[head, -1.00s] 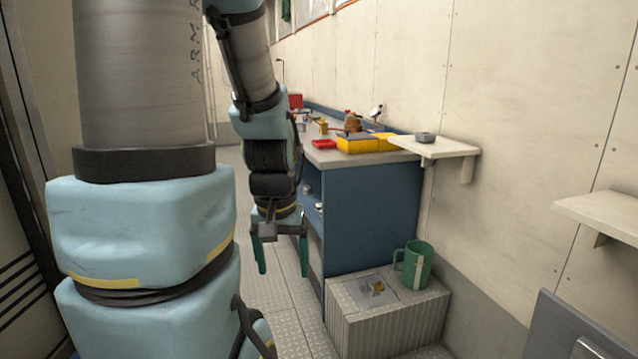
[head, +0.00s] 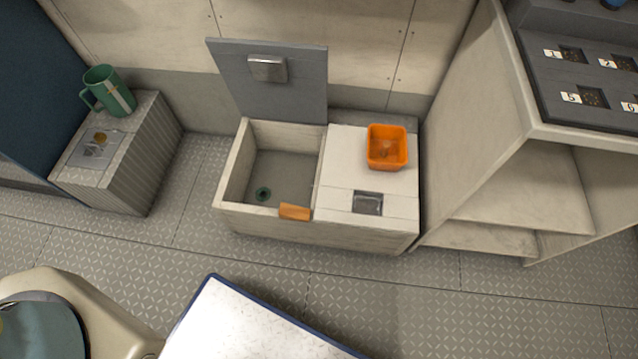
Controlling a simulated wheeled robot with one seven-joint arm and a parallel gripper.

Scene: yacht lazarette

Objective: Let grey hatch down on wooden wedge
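The grey hatch (head: 288,90) stands open, leaning up near the wall behind a pale locker box (head: 235,170). A metal plate (head: 268,68) sits on its upper part. The wooden wedge (head: 295,211) lies on the front rim of the open compartment, near its right corner. Inside the compartment a small dark green round thing (head: 263,194) lies on the floor. My gripper is not in the head view now.
An orange bin (head: 387,148) sits on the box's closed right part, behind a small recessed metal latch (head: 367,202). A ribbed step (head: 130,150) with a green mug (head: 108,92) stands left. A shelf unit (head: 500,150) stands right.

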